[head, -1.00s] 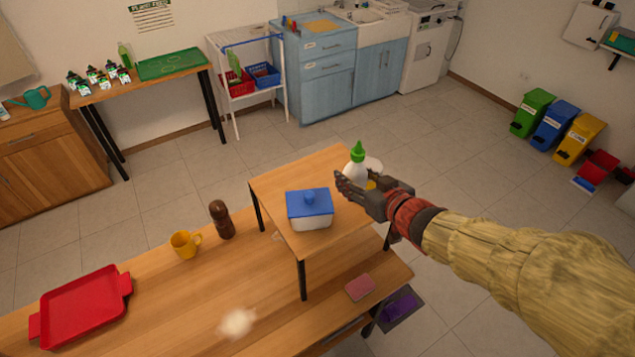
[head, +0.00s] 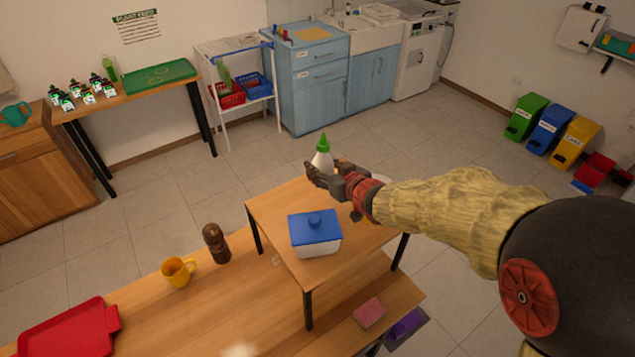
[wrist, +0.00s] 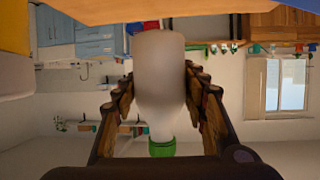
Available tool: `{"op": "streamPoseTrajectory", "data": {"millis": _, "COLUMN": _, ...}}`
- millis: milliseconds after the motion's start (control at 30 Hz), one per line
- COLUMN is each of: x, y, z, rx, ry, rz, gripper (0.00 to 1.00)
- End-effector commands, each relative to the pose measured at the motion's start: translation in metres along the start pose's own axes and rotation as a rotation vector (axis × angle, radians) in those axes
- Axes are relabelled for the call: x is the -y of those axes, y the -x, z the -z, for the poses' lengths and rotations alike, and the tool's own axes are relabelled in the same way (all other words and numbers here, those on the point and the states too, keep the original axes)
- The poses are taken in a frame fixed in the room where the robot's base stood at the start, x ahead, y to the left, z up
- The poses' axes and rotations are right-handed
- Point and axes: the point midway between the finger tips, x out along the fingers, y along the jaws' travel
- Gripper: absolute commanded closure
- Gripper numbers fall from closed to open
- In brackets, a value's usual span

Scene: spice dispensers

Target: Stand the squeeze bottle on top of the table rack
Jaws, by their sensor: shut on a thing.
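The squeeze bottle (head: 322,158) is white with a green pointed cap and is upright in the head view. My gripper (head: 328,176) is shut on its body, with a finger on each side. In the wrist view the bottle (wrist: 158,85) lies between the two fingers of my gripper (wrist: 160,100), its green cap toward the bottom of the picture. The table rack (head: 272,205) is a small wooden platform on black legs standing on the larger table. The bottle shows by the rack's far edge; its base is hidden behind my gripper, and I cannot tell its height above the rack top.
A white box with a blue lid (head: 315,232) stands on the rack's middle. A brown pepper mill (head: 216,243), a yellow mug (head: 178,271) and a red tray (head: 70,330) are on the table (head: 225,300). The rack's left part is bare.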

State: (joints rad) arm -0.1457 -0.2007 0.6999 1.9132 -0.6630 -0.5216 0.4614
Motion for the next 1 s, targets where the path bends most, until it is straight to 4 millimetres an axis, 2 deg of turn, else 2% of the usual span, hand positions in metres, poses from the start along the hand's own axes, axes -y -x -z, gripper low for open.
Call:
{"op": "streamPoseTrajectory", "data": {"millis": 33, "x": 0.000, "y": -0.011, "z": -0.007, "rx": 0.000, "ry": -0.001, "rz": 0.001, "gripper": 0.90}}
{"op": "streamPoseTrajectory", "data": {"millis": 133, "x": 0.000, "y": -0.024, "z": -0.013, "rx": -0.002, "ry": 0.001, "rz": 0.001, "gripper": 0.90}}
{"op": "streamPoseTrajectory", "data": {"millis": 467, "x": 0.000, "y": -0.047, "z": -0.025, "rx": -0.002, "ry": 0.001, "rz": 0.001, "gripper": 0.90}}
{"op": "streamPoseTrajectory", "data": {"millis": 633, "x": 0.000, "y": -0.055, "z": -0.048, "rx": -0.003, "ry": 0.000, "rz": 0.001, "gripper": 0.90}}
{"op": "streamPoseTrajectory", "data": {"millis": 1000, "x": -0.001, "y": -0.056, "z": -0.051, "rx": -0.004, "ry": 0.000, "rz": 0.000, "gripper": 0.90}}
